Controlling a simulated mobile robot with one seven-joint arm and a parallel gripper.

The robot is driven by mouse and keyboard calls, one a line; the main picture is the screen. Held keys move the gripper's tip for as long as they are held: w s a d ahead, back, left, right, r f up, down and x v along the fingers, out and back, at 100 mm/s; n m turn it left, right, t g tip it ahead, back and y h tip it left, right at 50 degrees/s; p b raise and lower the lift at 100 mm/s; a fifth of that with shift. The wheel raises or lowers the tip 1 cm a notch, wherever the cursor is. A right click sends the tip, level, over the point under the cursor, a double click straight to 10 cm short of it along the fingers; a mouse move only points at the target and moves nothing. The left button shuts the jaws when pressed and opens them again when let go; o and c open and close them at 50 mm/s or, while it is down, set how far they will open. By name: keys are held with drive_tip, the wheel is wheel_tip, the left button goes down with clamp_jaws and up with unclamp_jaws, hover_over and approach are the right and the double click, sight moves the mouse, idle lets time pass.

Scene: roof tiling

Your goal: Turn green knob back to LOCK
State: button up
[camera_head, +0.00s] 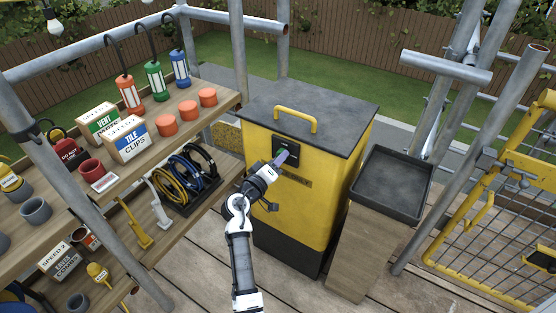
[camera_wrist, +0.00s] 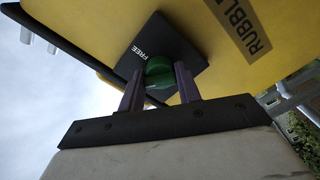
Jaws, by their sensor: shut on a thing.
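The green knob (camera_wrist: 159,72) sits on a black plate (camera_wrist: 178,46) on the yellow cabinet's face. The word FREE is readable on the plate beside the knob; no LOCK mark is visible. My gripper (camera_wrist: 160,84) has its two purple fingers on either side of the knob, shut on it. In the head view my gripper (camera_head: 281,158) reaches the black plate (camera_head: 291,150) on the front of the yellow cabinet (camera_head: 325,200), and the knob is hidden there behind the fingers.
The cabinet has a grey lid with a yellow handle (camera_head: 296,118). A black tray (camera_head: 421,207) stands at its right. Wooden shelves (camera_head: 218,102) with boxes, lanterns and cups are close on the left. Scaffold poles and a yellow mesh gate (camera_head: 470,218) are at the right.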

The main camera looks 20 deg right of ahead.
drive_tip(key=shift+r+n+p, duration=0.1)
drive_tip(key=shift+n+p, duration=1.15)
drive_tip(key=shift+n, duration=2.35)
drive_tip(key=o, duration=1)
drive_tip(key=shift+c, duration=0.2)
drive_tip(key=b+v, duration=0.3)
drive_tip(key=v, duration=1)
drive_tip(key=shift+s+a, duration=0.25)
drive_tip(key=shift+a, duration=0.05)
